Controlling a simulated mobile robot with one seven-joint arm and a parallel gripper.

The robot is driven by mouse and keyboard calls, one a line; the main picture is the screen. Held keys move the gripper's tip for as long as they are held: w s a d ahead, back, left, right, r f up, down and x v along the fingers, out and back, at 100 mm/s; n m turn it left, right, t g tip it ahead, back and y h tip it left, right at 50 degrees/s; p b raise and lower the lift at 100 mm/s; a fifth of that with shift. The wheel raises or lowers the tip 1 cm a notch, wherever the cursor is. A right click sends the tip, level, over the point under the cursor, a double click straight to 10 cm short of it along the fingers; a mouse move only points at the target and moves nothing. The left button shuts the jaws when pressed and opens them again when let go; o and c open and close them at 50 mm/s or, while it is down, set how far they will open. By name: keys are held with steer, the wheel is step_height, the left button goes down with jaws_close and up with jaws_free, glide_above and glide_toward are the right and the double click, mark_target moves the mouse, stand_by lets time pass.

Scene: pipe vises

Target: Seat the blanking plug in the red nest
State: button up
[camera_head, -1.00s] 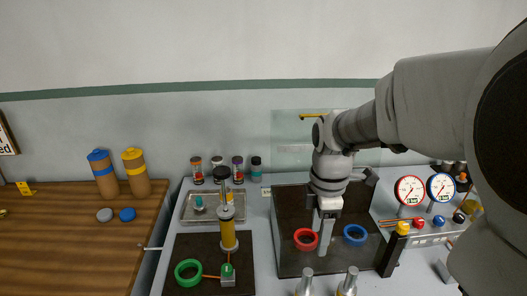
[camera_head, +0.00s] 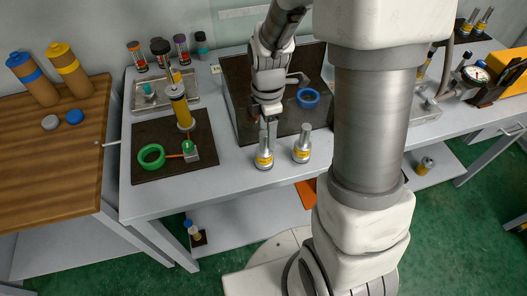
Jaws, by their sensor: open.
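Two silver plugs with yellow bands stand upright at the bench's front edge: the left plug (camera_head: 265,152) and the right plug (camera_head: 302,146). I cannot tell which object is the blanking plug. My gripper (camera_head: 267,116) is open and points down, just above and behind the left plug's top. The fingertips are small and partly hidden, and I see nothing held. The red nest is hidden behind my gripper on the dark mat (camera_head: 290,122). The blue ring nest (camera_head: 308,98) shows empty to the right. The green ring nest (camera_head: 151,156) lies on the left mat.
A yellow cylinder (camera_head: 180,108) stands on the left mat (camera_head: 146,178). A metal tray (camera_head: 140,105) and several dark-capped jars are behind it. Gauges (camera_head: 475,74) are at the far right. My arm column blocks the middle right of the view.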

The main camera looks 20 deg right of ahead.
mark_target(264, 143)
steer(key=shift+w+a+f, duration=0.1)
steer(key=shift+a+f, duration=0.1)
steer(key=shift+f, duration=1)
steer(key=shift+a+f, duration=0.15)
steer(key=shift+f, duration=1)
jaws_close()
